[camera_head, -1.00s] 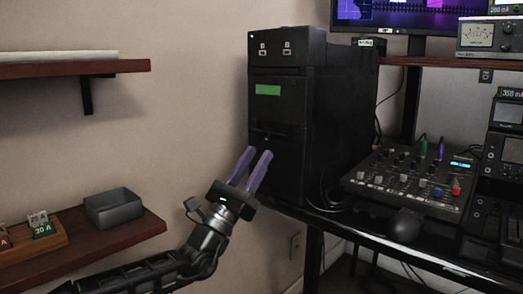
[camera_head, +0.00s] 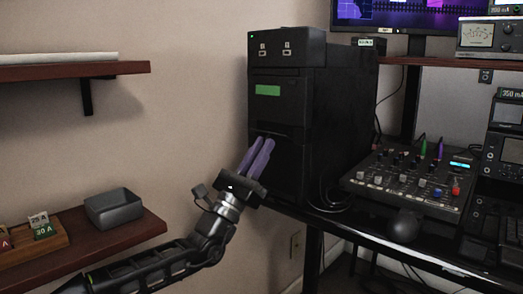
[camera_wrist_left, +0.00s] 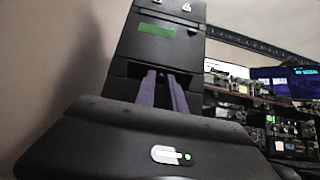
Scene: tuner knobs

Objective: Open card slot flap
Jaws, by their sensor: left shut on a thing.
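A tall black cabinet (camera_head: 345,120) stands on the desk against the wall. Its front has a green label (camera_head: 267,90), and below that the card slot flap (camera_head: 290,128), a dark panel. My left gripper (camera_head: 263,142) reaches up from the lower left to the flap's lower edge. Its two purple fingers are close together and shut on the flap there. The fingers hide that part of the flap. In the left wrist view the gripper (camera_wrist_left: 160,72) meets the cabinet front below the green label. How far the flap is open is too dark to tell. My right gripper is not in view.
A mixer (camera_head: 410,182) with colored knobs and a dark mouse-like object (camera_head: 404,226) are right of the cabinet. At left, a low wooden shelf (camera_head: 140,232) holds a grey tray (camera_head: 113,208) and a card rack (camera_head: 40,248). The wall between is bare.

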